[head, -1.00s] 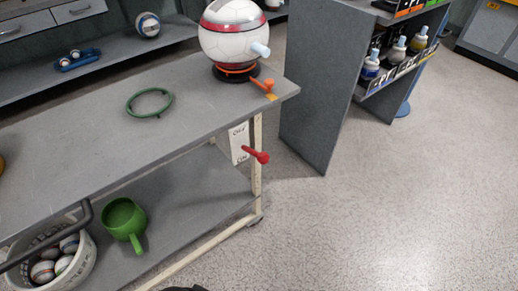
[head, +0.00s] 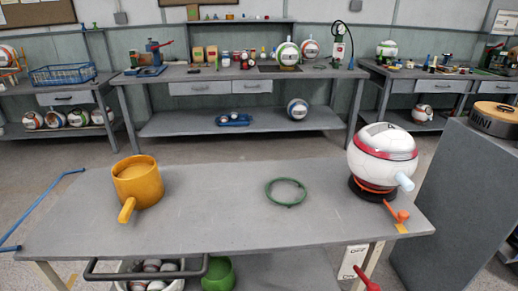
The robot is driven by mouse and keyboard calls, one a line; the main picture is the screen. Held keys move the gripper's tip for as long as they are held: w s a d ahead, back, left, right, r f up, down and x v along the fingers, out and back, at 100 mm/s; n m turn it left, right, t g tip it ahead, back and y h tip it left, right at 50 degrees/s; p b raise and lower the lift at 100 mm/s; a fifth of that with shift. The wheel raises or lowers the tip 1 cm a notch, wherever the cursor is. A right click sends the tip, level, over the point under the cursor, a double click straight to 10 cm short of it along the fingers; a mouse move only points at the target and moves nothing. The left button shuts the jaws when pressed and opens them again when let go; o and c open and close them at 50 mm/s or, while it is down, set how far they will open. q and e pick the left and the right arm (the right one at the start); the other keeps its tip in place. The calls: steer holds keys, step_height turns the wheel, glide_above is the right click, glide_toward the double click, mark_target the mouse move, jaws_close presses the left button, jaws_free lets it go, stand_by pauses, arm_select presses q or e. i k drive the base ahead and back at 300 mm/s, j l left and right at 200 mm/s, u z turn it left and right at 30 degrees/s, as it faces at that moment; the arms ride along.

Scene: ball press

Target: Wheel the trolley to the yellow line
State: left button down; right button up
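The trolley (head: 235,215) is a grey two-level table with pale legs, standing right in front of me in the head view. A dark bar handle (head: 145,275) shows at its near edge, left of centre. On its top are a yellow mug (head: 138,183), a green ring (head: 286,192) and a white-and-red ball-shaped machine (head: 383,158) with an orange lever. Neither gripper is in view.
A dark grey cabinet (head: 455,215) stands close on the trolley's right, with a round MINI case (head: 495,118) on it. Workbenches (head: 235,73) line the back wall. A blue rail (head: 38,208) is at the left. Floor shows between trolley and benches.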

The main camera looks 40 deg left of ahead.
mark_target(275, 221)
steer(key=u, duration=1.4)
